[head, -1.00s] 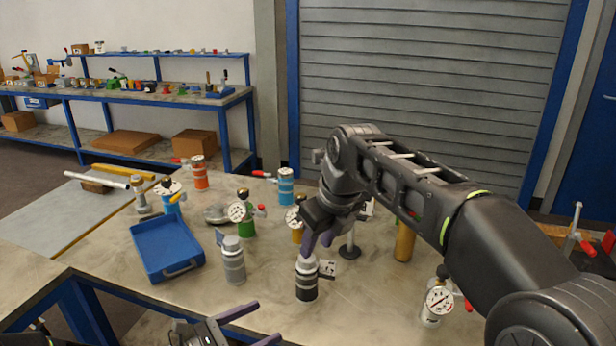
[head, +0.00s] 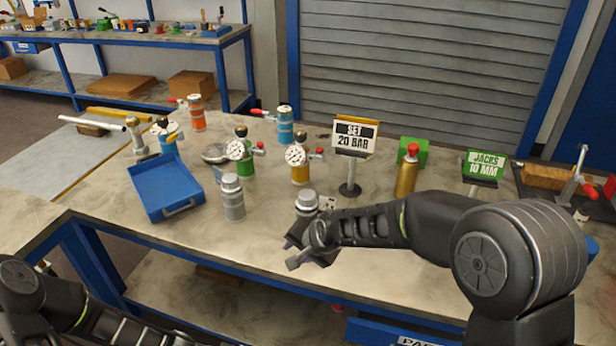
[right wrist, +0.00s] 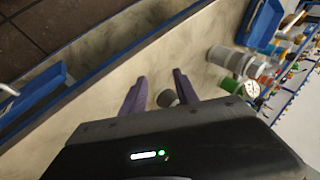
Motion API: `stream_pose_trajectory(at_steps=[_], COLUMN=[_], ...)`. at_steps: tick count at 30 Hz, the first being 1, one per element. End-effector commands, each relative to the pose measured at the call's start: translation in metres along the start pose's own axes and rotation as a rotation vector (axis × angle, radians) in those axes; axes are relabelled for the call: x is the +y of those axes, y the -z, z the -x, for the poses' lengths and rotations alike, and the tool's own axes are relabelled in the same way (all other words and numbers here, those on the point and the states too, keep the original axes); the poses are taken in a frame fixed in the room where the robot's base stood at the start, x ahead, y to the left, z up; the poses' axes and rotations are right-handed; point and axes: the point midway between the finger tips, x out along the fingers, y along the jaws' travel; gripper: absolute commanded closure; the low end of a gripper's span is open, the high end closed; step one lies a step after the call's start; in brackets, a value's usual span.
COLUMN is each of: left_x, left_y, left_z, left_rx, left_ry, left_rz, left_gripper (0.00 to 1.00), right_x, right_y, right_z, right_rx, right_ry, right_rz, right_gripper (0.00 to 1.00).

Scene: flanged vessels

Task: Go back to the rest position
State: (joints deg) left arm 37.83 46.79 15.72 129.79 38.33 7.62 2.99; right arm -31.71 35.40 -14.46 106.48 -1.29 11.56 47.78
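My right gripper (head: 292,254) is at the front edge of the bench in the head view, pointing left and down. In the right wrist view its two purple fingers (right wrist: 160,92) are apart with nothing gripped. A vessel with a grey cap (head: 307,201) stands just behind my right gripper, its lower body hidden by the hand.
The bench (head: 225,240) bears a blue tray (head: 190,204), a grey vessel (head: 232,198), green (head: 245,165) and yellow (head: 299,172) gauge vessels, a gold cylinder (head: 407,176), and a "SET 20 BAR" sign (head: 354,138). My right arm covers the bench's front right.

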Motion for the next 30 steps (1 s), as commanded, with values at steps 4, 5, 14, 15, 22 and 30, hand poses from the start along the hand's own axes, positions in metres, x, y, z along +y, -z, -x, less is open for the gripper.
stream_pose_trajectory(at_steps=[4, 5, 14, 15, 22, 30], left_x=[-0.042, -0.048, -0.086, -0.092, -0.108, -0.106], left_y=[0.016, 0.017, 0.006, 0.001, -0.014, -0.016], left_z=[-0.032, -0.037, -0.083, -0.088, -0.108, -0.107], left_rx=[0.12, 0.138, 0.186, 0.171, 0.124, 0.123], left_ry=[0.102, 0.116, 0.178, 0.188, 0.232, 0.231], left_rz=[-0.3, -0.36, -0.892, -0.932, -1.041, -1.047], left_gripper=[0.16, 0.16, 0.16, 0.16, 0.16, 0.16], right_x=[0.102, 0.122, 0.295, 0.31, 0.358, 0.361], right_y=[-0.059, -0.072, -0.223, -0.242, -0.283, -0.281], right_z=[-0.059, -0.067, -0.089, -0.086, -0.086, -0.085], right_rx=[-0.055, -0.068, -0.287, -0.325, -0.421, -0.417], right_ry=[-0.037, -0.042, -0.092, -0.101, -0.136, -0.141], right_rz=[0.301, 0.349, 0.488, 0.453, 0.293, 0.28], right_gripper=[0.64, 0.64, 0.64, 0.64, 0.64, 0.64])
